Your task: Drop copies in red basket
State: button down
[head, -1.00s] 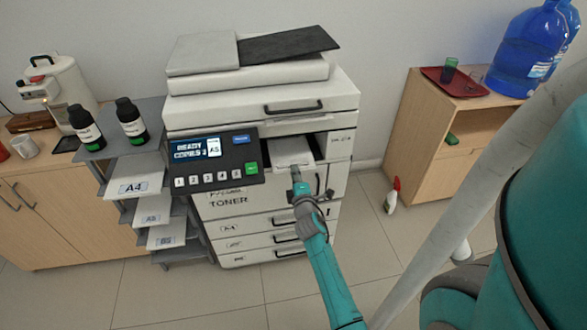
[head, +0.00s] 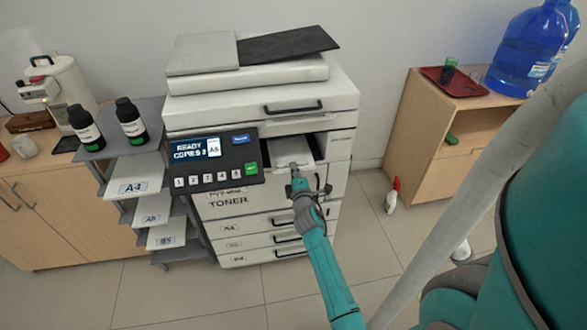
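The copier (head: 265,100) stands against the wall, its screen (head: 194,148) reading READY, COPIES and A5. White paper, apparently the copies (head: 288,146), lies in the output slot at the copier's front right. My gripper (head: 296,178) is at the front edge of that slot, just below the paper in the picture. Its fingers are small and partly hidden, so I cannot tell whether they are open or shut, or whether they touch the paper. No red basket shows in this view.
A shelf rack (head: 150,215) with labelled paper stacks and two dark bottles stands left of the copier. A wooden cabinet (head: 400,185) with a red tray (head: 436,85) and blue water jugs (head: 525,50) is at right. A spray bottle (head: 392,196) stands on the floor.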

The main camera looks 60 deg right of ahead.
jog(key=shift+r, duration=1.3)
jog(key=s+a+r, duration=0.5)
jog(key=s+a, duration=0.4)
jog(key=a, duration=0.1)
jog(key=shift+a, duration=0.35)
